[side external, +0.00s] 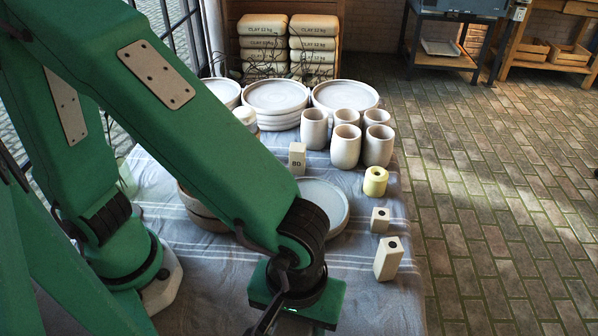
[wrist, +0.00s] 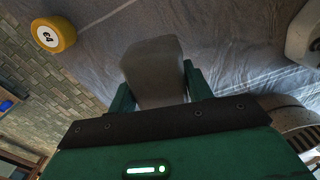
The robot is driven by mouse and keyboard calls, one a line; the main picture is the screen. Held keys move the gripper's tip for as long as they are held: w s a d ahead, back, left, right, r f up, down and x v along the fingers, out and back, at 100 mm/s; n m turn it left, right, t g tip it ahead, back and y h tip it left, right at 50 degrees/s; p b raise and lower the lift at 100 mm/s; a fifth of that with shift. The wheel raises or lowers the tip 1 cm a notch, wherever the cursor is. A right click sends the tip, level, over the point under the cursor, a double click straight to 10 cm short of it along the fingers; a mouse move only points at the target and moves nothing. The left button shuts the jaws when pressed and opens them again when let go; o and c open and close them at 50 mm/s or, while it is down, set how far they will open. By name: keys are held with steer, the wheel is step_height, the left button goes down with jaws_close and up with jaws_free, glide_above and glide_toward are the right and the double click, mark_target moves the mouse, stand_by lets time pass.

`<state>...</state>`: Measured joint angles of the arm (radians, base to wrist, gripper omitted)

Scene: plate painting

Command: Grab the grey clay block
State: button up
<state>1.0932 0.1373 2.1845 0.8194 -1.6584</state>
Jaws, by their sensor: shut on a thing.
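In the wrist view the grey clay block (wrist: 152,66) stands between the two green fingers of my gripper (wrist: 157,88). The fingers are shut on its sides, and its far end reaches out past them. In the side view my gripper (side external: 297,297) is low at the bottom edge of the picture, over the front part of the cloth. The block cannot be made out clearly there, as the gripper hides it. I cannot tell whether the block touches the cloth or is lifted.
A striped grey cloth (side external: 225,282) covers the table. Small pale blocks (side external: 388,258) and a yellow roll (side external: 375,181) stand along its right edge. A plate (side external: 322,196), several cups (side external: 345,147) and stacked plates (side external: 276,96) are behind my gripper.

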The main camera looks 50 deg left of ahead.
steer(key=shift+s+d+r, duration=0.1)
steer(key=shift+s+r, duration=0.1)
steer(key=shift+s, duration=0.1)
stand_by(0.4)
